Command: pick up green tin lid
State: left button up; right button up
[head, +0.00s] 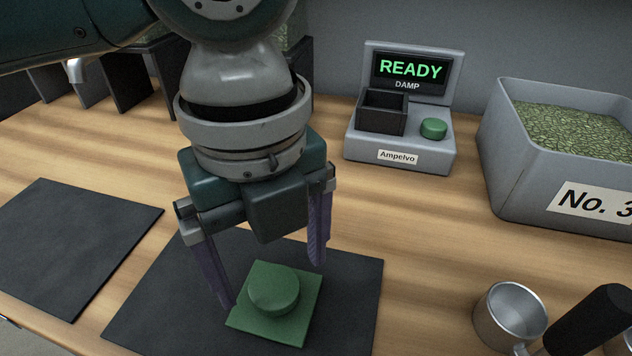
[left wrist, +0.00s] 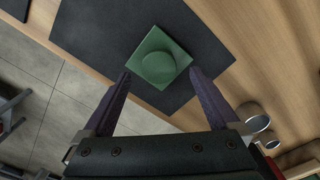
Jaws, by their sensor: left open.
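The green tin lid (head: 262,325) is a flat square plate with a round knob on top. It lies on a dark mat (head: 150,310) on the wooden table, at the lower middle of the head view. My left gripper (head: 273,285) is open above it, pointing down, with its purple fingers apart and nothing held between them. In the left wrist view the lid (left wrist: 157,57) shows just beyond the two fingertips (left wrist: 159,75). The tin itself does not show. My right gripper is not in view.
A second dark mat (head: 70,240) lies at the left. A grey device (head: 400,142) reading "READY DAMP" stands at the back. A grey bin (head: 515,195) of green beans, marked "No. 3", is at the right. A metal cup (head: 483,325) with a black handle is at front right.

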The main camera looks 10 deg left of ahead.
aim_at(276, 295)
pick_arm(q)
notch_tip(276, 295, down, 3)
jog(key=shift+a+r, duration=0.1)
jog(key=shift+a, duration=0.05)
jog(key=c, duration=1.4)
